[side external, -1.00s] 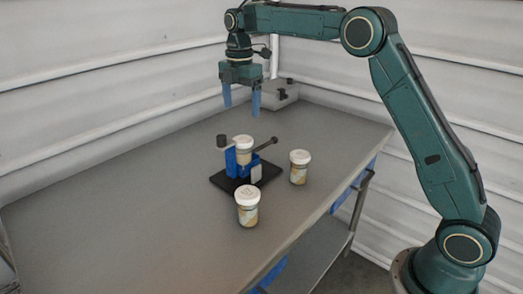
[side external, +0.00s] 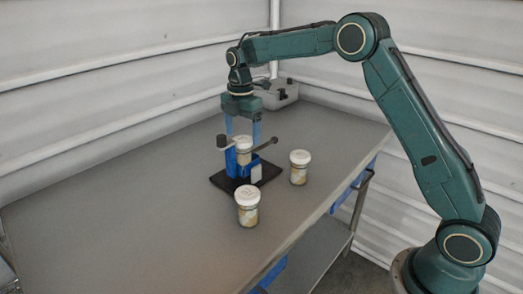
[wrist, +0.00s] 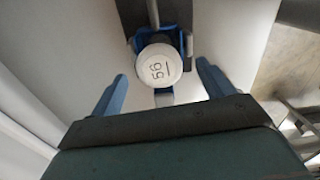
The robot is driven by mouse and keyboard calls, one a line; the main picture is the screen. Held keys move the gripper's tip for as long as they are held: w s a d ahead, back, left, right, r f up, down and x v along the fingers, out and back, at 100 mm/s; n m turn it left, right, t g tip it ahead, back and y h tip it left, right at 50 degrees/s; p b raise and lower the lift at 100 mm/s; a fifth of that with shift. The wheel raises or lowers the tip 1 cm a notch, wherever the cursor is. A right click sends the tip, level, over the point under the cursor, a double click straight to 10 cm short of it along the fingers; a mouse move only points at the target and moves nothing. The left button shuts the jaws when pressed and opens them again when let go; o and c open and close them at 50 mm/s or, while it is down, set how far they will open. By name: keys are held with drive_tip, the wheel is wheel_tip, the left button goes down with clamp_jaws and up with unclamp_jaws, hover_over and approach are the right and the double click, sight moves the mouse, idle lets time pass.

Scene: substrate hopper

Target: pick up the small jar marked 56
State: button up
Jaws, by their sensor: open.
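The small jar marked 56 (wrist: 159,66) shows its white lid with the number in the wrist view. In the side view this jar (side external: 243,143) sits upright in a blue holder (side external: 231,162) on a black base plate (side external: 222,182). My gripper (side external: 243,139) points down at the jar, its blue fingers apart. In the wrist view my gripper (wrist: 162,80) has one finger on each side of the lid in the picture, with gaps between. The fingers are open and empty. The jar's lower part is hidden by the holder.
Two similar white-lidded jars stand on the grey table (side external: 120,215): one in front (side external: 247,206), one to the right (side external: 299,168). A dark lever (side external: 264,145) sticks out right of the holder. A grey box (side external: 280,93) stands at the back. The left of the table is clear.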

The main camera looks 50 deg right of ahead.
sight(242, 139)
drive_tip(key=shift+f, duration=0.2)
drive_tip(key=shift+f, duration=2.45)
drive_tip(key=shift+c, duration=0.4)
drive_tip(key=c, duration=1.2)
drive_tip(key=shift+r, duration=0.1)
wheel_tip(242, 139, up, 20)
drive_tip(key=shift+f, duration=0.1)
